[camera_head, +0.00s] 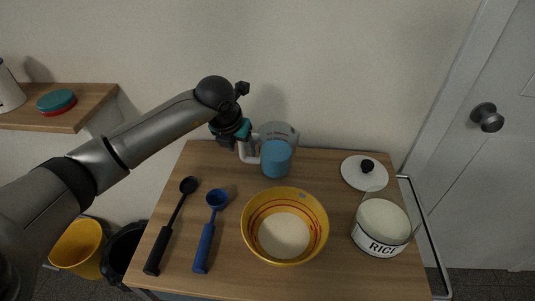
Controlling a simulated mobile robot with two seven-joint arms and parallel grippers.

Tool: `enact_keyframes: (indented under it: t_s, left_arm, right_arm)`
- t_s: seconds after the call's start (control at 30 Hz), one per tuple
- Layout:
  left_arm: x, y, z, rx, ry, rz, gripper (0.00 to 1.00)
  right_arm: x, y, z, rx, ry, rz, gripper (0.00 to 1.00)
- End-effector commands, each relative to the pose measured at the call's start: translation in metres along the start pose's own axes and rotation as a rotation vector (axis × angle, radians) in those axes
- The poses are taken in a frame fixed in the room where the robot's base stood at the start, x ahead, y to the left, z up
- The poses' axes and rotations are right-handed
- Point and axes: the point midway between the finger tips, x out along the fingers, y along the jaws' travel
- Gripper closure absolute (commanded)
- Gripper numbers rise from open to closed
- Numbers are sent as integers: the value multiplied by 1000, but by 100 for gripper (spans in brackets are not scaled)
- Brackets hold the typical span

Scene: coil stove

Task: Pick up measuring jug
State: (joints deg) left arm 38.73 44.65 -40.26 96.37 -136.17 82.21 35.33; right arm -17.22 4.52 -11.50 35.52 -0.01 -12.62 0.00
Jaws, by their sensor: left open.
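The measuring jug (278,158) stands upright at the back of the wooden table. It is clear, with a blue lower part, and its pale handle (248,150) points left. My left gripper (243,143) is open at the handle, coming in from the left. Its fingertips are small and dark here, and I cannot tell whether they touch the handle. My right gripper is not in view.
A yellow bowl (314,213) with white contents is in front of the jug. A blue scoop (206,243) and a black spoon (164,240) lie at left. A rice canister (380,243) and a white lid (350,174) are at right. The wall is close behind.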

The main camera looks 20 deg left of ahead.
Motion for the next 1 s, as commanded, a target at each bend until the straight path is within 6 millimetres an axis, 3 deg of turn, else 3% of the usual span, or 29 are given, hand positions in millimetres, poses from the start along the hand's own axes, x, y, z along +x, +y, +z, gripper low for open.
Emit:
enact_keyframes:
  t_s: [0.3,0.8,1.0]
  left_arm:
    - [7,0,0,0,0,0,43]
    - [6,0,0,0,0,0,98]
    - [6,0,0,0,-1,0,100]
  right_arm:
    - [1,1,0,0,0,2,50]
    - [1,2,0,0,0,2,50]
    - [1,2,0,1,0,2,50]
